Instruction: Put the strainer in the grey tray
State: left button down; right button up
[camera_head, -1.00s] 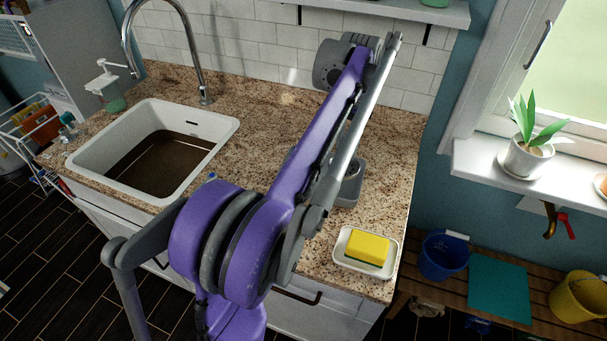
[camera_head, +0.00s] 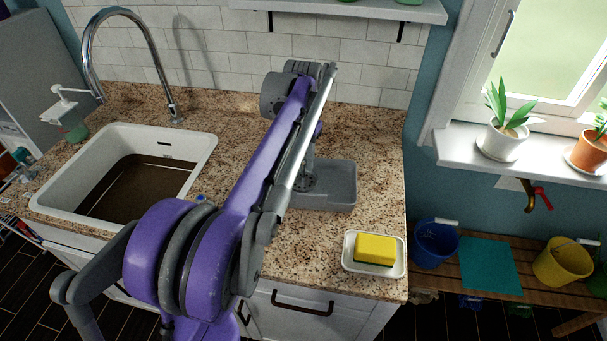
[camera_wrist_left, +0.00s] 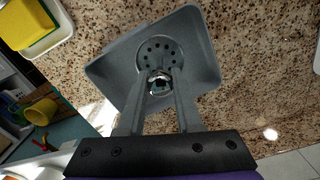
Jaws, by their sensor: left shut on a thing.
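The grey tray (camera_head: 342,190) is a shallow rectangular dish on the granite counter, right of the sink; my left arm hides its left part. The strainer (camera_head: 304,182) is a dark round disc with holes, seen over the tray's left part. In the left wrist view the strainer (camera_wrist_left: 158,50) shows against the tray floor, with the tray (camera_wrist_left: 202,62) around it. My left gripper (camera_wrist_left: 160,92) is shut on its shiny knob. It points down at the tray in the head view (camera_head: 308,170). I cannot tell whether the strainer touches the tray floor. My right gripper is not in view.
A white dish (camera_head: 352,268) with a yellow sponge (camera_head: 375,249) sits near the counter's front right corner. The white sink (camera_head: 205,150) and its tall faucet (camera_head: 165,80) are on the left. The counter between tray and dish is clear.

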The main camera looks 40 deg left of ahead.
aim_at(303, 179)
pick_arm(q)
jog(key=shift+f, duration=2.25)
jog(key=shift+f, duration=0.2)
jog(key=c, duration=0.6)
grip_release()
jog(key=shift+r, duration=0.35)
notch_tip(303, 179, up, 12)
jog(key=shift+f+p, duration=0.15)
jog(key=shift+p, duration=0.25)
